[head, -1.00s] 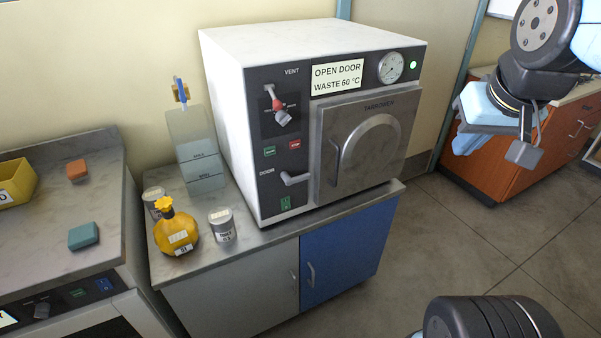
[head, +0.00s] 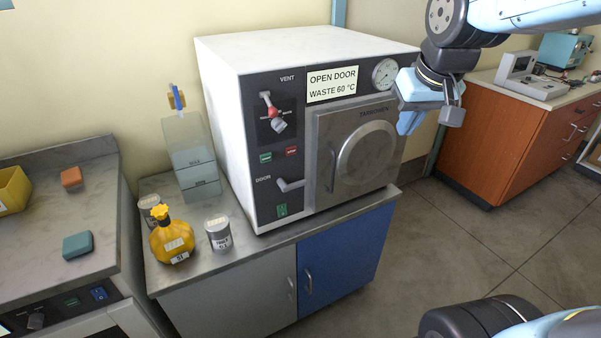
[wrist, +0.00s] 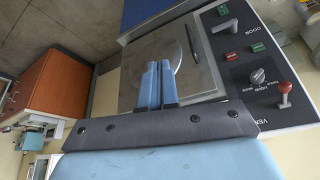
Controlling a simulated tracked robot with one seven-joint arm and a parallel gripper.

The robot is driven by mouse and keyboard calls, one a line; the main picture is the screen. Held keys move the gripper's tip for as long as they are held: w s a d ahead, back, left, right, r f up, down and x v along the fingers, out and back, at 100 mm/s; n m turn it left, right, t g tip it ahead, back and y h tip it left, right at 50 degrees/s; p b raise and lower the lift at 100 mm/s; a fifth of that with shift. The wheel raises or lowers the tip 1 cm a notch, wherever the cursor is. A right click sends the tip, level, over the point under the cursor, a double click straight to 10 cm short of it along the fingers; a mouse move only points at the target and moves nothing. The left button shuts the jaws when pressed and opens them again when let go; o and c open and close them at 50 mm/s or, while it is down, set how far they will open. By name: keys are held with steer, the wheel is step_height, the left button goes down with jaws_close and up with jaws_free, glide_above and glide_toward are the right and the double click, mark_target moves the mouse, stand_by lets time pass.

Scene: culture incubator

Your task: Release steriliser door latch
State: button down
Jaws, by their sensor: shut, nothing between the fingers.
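The steriliser (head: 310,130) is a white box with a dark front panel, standing on a cabinet. Its round-dished grey door (head: 365,150) looks closed and has a vertical bar handle (head: 332,167). The door latch (head: 290,185) is a grey lever beside the word DOOR, left of the door. It also shows in the wrist view (wrist: 226,25). My gripper (head: 405,125) is in front of the door's upper right, well away from the latch. In the wrist view its blue fingers (wrist: 158,85) are together and empty, with the door behind them.
A red-knobbed vent lever (head: 272,112) sits above the latch. A yellow flask (head: 171,240), a grey tin (head: 218,233) and a clear tank (head: 190,155) stand left of the steriliser. An orange-brown cabinet (head: 510,130) stands to the right. The floor in front is clear.

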steer(key=w+a+f+n+g, duration=0.1)
steer(key=w+a+f+n, duration=0.15)
steer(key=w+a, duration=0.5)
steer(key=n, duration=0.1)
glide_above(300, 182)
steer(key=s+d, duration=0.2)
steer(key=s, duration=0.1)
step_height(300, 182, down, 6)
steer(key=shift+w+a+f+g+y, duration=0.2)
steer(key=shift+a+f+g+y, duration=0.05)
steer(key=shift+g+y, duration=0.15)
steer(key=x, duration=0.9)
steer(key=s+x, duration=0.1)
steer(key=x, duration=0.3)
steer(key=shift+d+f, duration=0.25)
steer(key=shift+f, duration=0.35)
steer(key=shift+a, duration=0.1)
